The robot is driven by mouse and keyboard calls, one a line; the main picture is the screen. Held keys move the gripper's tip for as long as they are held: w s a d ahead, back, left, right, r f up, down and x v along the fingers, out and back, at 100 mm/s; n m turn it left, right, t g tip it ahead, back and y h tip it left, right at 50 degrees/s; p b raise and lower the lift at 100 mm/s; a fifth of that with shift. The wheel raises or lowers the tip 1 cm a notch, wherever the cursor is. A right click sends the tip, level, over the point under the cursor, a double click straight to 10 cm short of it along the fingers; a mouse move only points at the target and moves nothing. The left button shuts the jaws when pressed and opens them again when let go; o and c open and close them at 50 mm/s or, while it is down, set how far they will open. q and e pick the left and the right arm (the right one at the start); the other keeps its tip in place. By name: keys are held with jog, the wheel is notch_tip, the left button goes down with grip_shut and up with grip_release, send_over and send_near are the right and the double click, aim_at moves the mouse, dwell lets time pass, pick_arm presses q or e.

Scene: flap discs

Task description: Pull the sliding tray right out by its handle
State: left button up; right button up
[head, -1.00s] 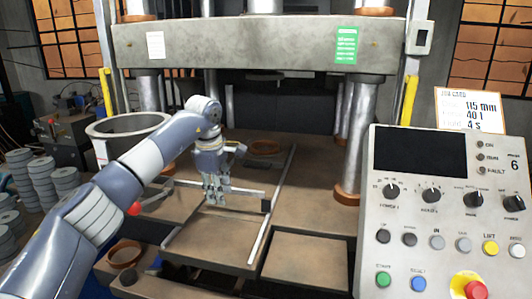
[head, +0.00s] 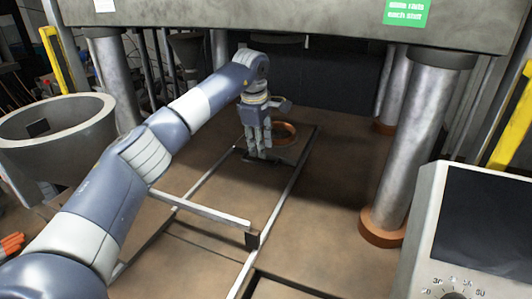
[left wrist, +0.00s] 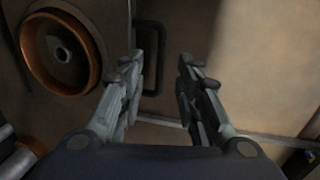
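The sliding tray (left wrist: 110,12) is a brown plate under the press, with a copper-coloured ring (head: 283,133) on it; the ring also shows at the upper left of the left wrist view (left wrist: 60,52). A dark bar handle (left wrist: 152,62) stands out from the tray's edge in the left wrist view. My left gripper (head: 262,156) points down beside the ring. In the left wrist view its fingers (left wrist: 158,68) are apart and empty, with the handle just beyond and near the left finger. In the head view the fingers mostly hide the handle. My right gripper is out of view.
Metal rails (head: 278,212) run along the bed, with a light crossbar (head: 215,213) ending in a dark block. A thick press column (head: 408,150) stands at right, by the control panel (head: 485,215). A grey round bin (head: 60,125) stands at left.

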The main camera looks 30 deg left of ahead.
aim_at(262, 164)
pick_arm(q)
jog(key=f, duration=0.1)
jog(key=f+p, duration=0.1)
jog(key=f, duration=0.3)
jog(key=shift+w, duration=0.4)
jog(key=shift+w+f+p, duration=0.1)
jog(key=shift+f+p, duration=0.2)
jog(key=shift+f, duration=0.2)
grip_shut()
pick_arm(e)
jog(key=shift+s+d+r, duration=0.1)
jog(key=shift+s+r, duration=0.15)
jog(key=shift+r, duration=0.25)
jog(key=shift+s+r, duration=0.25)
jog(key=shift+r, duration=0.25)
